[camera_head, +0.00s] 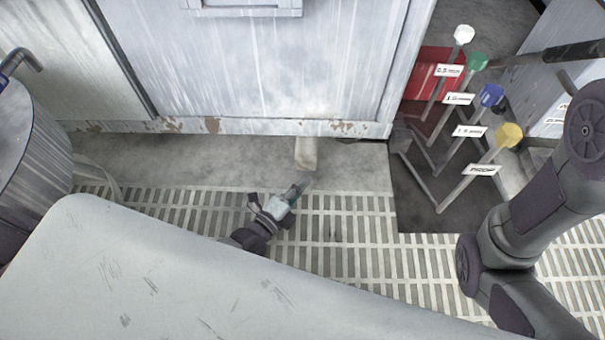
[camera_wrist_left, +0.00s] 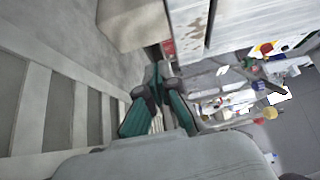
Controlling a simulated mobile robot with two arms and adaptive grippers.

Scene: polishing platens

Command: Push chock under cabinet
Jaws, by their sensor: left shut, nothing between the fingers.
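The chock (camera_head: 306,153) is a small beige block on the concrete strip, at the bottom edge of the grey cabinet (camera_head: 250,70). Its far end meets the cabinet's worn lower edge; how far it reaches under cannot be told. My left gripper (camera_head: 302,183) is shut and empty, low over the floor just on the near side of the chock. In the left wrist view the chock (camera_wrist_left: 132,24) shows at the top, beyond the shut fingertips (camera_wrist_left: 158,72), with the cabinet (camera_wrist_left: 187,25) beside it. Contact between fingertips and chock cannot be told. My right gripper is out of view.
A slotted floor grating (camera_head: 350,235) lies in front of the concrete strip. A pale worktop (camera_head: 130,270) fills the lower left. A metal drum (camera_head: 30,160) stands at left. Tagged rods with coloured knobs (camera_head: 490,95) and a red bin (camera_head: 425,75) stand at right.

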